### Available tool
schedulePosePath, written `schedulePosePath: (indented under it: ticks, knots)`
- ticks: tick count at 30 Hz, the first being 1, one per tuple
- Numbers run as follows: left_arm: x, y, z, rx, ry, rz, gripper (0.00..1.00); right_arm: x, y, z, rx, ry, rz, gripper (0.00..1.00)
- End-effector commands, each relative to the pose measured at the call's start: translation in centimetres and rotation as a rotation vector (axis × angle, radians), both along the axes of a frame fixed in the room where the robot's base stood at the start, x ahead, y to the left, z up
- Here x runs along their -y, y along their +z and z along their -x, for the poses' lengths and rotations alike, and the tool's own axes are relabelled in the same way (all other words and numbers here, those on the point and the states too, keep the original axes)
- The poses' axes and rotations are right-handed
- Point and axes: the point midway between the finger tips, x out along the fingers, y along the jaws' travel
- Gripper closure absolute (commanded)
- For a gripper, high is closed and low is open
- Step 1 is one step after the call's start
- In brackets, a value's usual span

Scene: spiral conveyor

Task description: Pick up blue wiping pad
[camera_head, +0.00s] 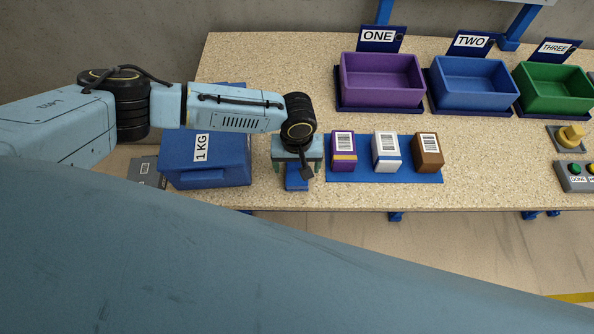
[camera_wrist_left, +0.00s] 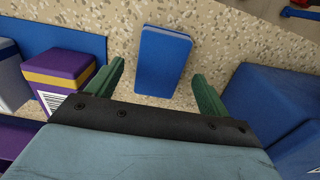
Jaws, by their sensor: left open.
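The blue wiping pad (camera_wrist_left: 162,62) lies on the speckled table in the left wrist view, between and beyond the two green fingertips. My left gripper (camera_wrist_left: 158,82) is open above it, with nothing between its fingers. In the head view the left gripper (camera_head: 298,166) is over the pad (camera_head: 297,184), and only the pad's near part shows below the gripper. My right gripper is not in view.
A blue 1 KG box (camera_head: 205,158) stands close to the left of the gripper. A blue mat (camera_head: 370,177) with purple, white and brown boxes lies close on the right. Purple, blue and green bins stand at the back.

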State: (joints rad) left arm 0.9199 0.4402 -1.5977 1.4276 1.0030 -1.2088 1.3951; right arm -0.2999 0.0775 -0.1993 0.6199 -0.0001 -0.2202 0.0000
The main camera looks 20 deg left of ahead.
Motion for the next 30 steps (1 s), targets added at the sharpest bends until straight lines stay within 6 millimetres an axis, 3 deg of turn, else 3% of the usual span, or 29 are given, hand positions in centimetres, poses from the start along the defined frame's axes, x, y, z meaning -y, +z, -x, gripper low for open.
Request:
schedulePosePath:
  ticks: [6, 14, 24, 30]
  knots:
    - [0.1, -2.5, 0.1, 0.0, 0.0, 0.0, 0.2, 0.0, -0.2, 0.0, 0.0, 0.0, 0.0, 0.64]
    - [0.1, -2.6, 0.1, 0.0, 0.0, 0.001, 0.21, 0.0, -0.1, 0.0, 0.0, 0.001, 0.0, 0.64]
    - [0.1, -2.6, 0.1, 0.0, 0.0, 0.001, 0.66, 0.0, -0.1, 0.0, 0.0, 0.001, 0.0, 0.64]
    - [0.1, -2.6, 0.0, 0.0, 0.0, 0.001, 0.68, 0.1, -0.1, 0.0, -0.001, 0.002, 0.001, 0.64]
